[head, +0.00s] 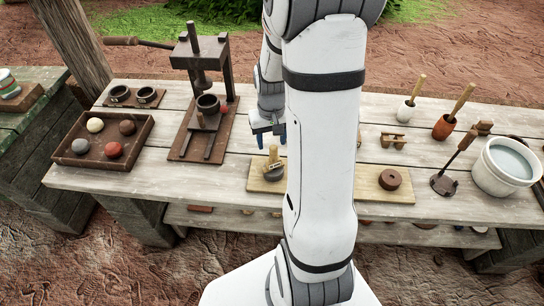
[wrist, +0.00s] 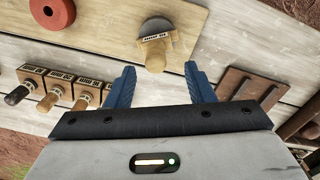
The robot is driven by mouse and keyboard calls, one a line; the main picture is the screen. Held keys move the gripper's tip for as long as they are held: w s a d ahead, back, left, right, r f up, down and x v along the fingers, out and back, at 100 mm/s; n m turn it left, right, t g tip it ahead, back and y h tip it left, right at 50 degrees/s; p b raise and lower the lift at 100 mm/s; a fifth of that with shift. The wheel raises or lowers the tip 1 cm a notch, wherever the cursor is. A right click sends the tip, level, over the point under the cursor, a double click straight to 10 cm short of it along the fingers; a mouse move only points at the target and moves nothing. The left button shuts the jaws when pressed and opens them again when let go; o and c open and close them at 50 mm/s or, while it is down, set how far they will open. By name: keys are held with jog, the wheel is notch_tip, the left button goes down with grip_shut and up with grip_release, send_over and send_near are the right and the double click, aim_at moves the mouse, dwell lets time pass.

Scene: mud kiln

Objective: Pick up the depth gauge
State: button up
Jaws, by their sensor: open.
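No piece is clearly marked as the depth gauge, and I cannot tell for certain which it is. The tool closest to my gripper has a pale wooden handle and a grey round disc (wrist: 157,27), with a small printed label. In the head view this tool (head: 273,160) lies on a pale board, partly behind my arm. My gripper (head: 271,135) is open and empty, its blue fingers above the bench just beyond the tool. In the wrist view the handle end lies ahead of the open fingers (wrist: 160,76), between their lines and apart from them.
Labelled blocks with knobs (wrist: 62,88) stand beside the board. A brown ring (head: 390,179) lies on its right part. A press (head: 203,95) and a tray of balls (head: 72,157) stand left. A bucket (head: 507,168) and handled tools are at right.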

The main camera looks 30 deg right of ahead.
aim_at(273, 147)
jog(key=shift+s+d+f+p, duration=0.15)
jog(key=shift+f+p, duration=0.45)
jog(key=shift+f, duration=1.85)
jog(key=shift+c, duration=0.6)
grip_shut()
jog(key=shift+r, duration=0.15)
notch_tip(273, 147, up, 10)
jog(key=shift+f+b, duration=0.1)
jog(key=shift+b, duration=0.6)
